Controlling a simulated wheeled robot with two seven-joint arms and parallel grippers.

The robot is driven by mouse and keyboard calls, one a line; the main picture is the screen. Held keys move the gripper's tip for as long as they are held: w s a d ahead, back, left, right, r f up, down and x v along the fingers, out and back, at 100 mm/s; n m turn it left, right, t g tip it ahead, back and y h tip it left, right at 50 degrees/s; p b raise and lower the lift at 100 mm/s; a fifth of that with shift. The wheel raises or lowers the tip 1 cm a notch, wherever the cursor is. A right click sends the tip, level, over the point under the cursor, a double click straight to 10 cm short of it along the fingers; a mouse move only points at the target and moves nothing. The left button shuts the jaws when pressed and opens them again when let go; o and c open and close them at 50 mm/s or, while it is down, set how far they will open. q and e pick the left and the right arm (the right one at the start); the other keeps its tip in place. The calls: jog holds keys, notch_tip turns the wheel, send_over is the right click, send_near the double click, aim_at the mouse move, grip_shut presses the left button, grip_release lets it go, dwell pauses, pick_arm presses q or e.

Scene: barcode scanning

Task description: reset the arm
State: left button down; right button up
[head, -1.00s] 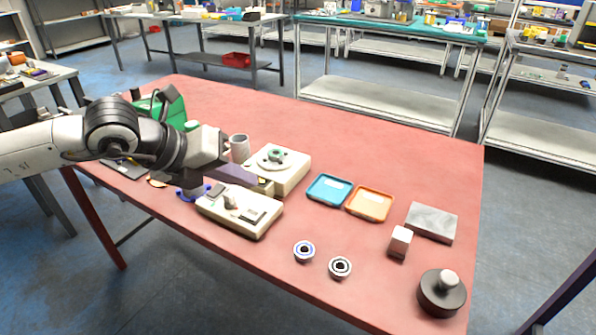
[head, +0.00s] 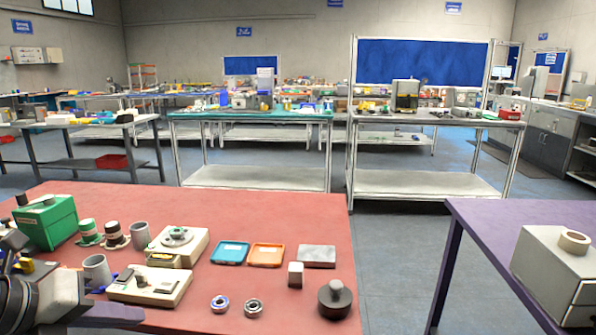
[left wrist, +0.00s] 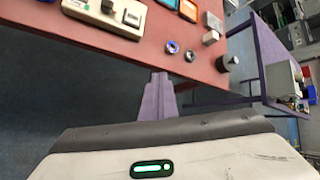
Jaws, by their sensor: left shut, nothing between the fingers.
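My left arm shows at the lower left corner of the head view, with the purple-grey left gripper (head: 112,313) near the front edge of the red table (head: 270,200). In the left wrist view the left gripper (left wrist: 158,98) has its fingers together, with nothing between them. It is beyond the table's edge, over the floor, apart from the objects. My right gripper is not in view.
The table holds a cream device (head: 150,285), another cream device (head: 180,245), a green box (head: 46,222), blue tray (head: 230,252), orange tray (head: 266,254), two bearings (head: 220,304) and a dark round weight (head: 335,300). A purple table (head: 490,225) stands right, across a floor gap.

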pick_arm(q)
jog(key=d+n+t+h+p, duration=0.15)
jog(key=d+n+h, duration=0.65)
jog(key=d, duration=1)
jog(key=s+a+f+n+t+y, duration=0.1)
jog(key=a+f+n+t+y, duration=0.2)
jog(key=f+n, duration=0.55)
jog(key=s+a+f+n+t+y, duration=0.1)
jog(key=a+f+n+t+y, duration=0.1)
jog(key=a+f+n+y, duration=0.45)
jog(key=s+d+f+n+g, duration=0.2)
jog(key=s+f+n+g, duration=0.1)
jog(key=s+f, duration=0.4)
jog(key=s+d+f+n+g+p, duration=0.1)
jog(key=s+d+f+n+g, duration=0.1)
jog(key=s+f, duration=0.5)
notch_tip(320, 180, down, 3)
jog(key=shift+s+f+n+g+y, duration=0.15)
jog(key=shift+s+n+g+y, duration=0.2)
jog(key=shift+n, duration=0.45)
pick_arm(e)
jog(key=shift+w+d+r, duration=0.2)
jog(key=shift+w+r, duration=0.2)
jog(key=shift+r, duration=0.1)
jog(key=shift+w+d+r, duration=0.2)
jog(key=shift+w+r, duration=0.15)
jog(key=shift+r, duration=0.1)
